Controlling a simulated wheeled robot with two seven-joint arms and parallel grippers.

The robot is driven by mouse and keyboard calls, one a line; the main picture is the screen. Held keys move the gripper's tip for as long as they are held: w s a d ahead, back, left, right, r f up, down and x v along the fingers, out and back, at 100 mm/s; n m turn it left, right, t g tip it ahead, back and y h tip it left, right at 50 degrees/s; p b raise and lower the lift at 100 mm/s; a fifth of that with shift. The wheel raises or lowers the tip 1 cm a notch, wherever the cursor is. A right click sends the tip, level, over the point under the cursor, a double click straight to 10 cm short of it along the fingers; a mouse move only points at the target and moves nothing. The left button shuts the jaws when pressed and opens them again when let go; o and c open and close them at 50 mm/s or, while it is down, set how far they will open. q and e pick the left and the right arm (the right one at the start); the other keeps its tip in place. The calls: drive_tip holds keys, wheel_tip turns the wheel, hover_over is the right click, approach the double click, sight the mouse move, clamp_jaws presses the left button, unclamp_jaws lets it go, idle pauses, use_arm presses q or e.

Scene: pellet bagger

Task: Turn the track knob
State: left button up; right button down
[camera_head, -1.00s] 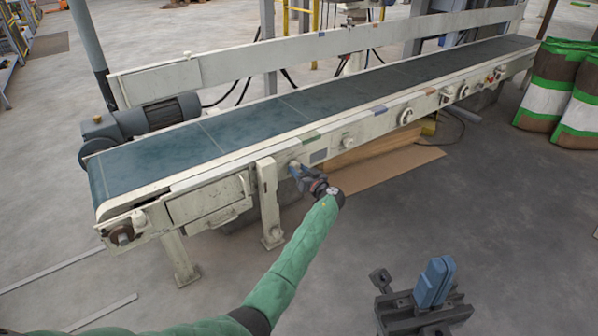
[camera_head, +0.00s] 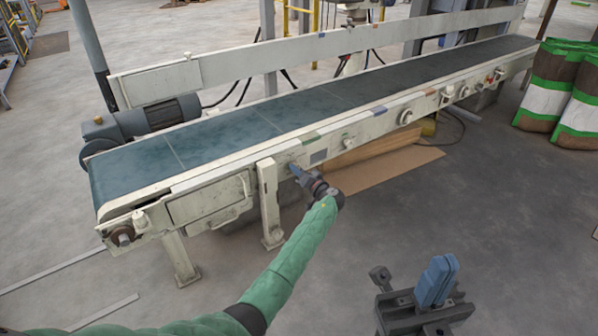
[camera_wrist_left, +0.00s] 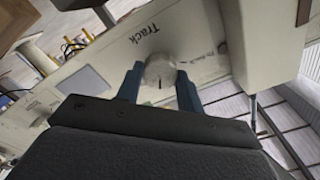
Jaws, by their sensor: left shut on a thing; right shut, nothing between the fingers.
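The track knob (camera_wrist_left: 160,72) is a small pale round knob with a dark index line, on the cream side panel of the conveyor. The word "Track" is printed beside it in the left wrist view. My left gripper (camera_wrist_left: 160,88) has its blue fingers on either side of the knob, shut on it. In the head view my left gripper (camera_head: 297,171) reaches the conveyor's front side near a support leg, and it hides the knob there. My right gripper (camera_head: 437,281) is shut and empty, low at the right, away from the conveyor.
The conveyor belt (camera_head: 240,130) runs from front left to far right. More knobs and controls, such as a round dial (camera_head: 405,116), sit along its side. A support leg (camera_head: 269,203) stands just left of my left gripper. Striped bags (camera_head: 550,88) stand at the right.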

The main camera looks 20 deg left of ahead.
idle(0.5)
use_arm(q)
drive_tip(key=o, duration=1)
drive_tip(key=shift+s+d, duration=0.1)
drive_tip(key=p+v, duration=0.1)
drive_tip(key=v, duration=0.6)
drive_tip(key=shift+s+d+p, duration=0.2)
drive_tip(key=shift+d+p, duration=0.05)
drive_tip(key=shift+p, duration=0.15)
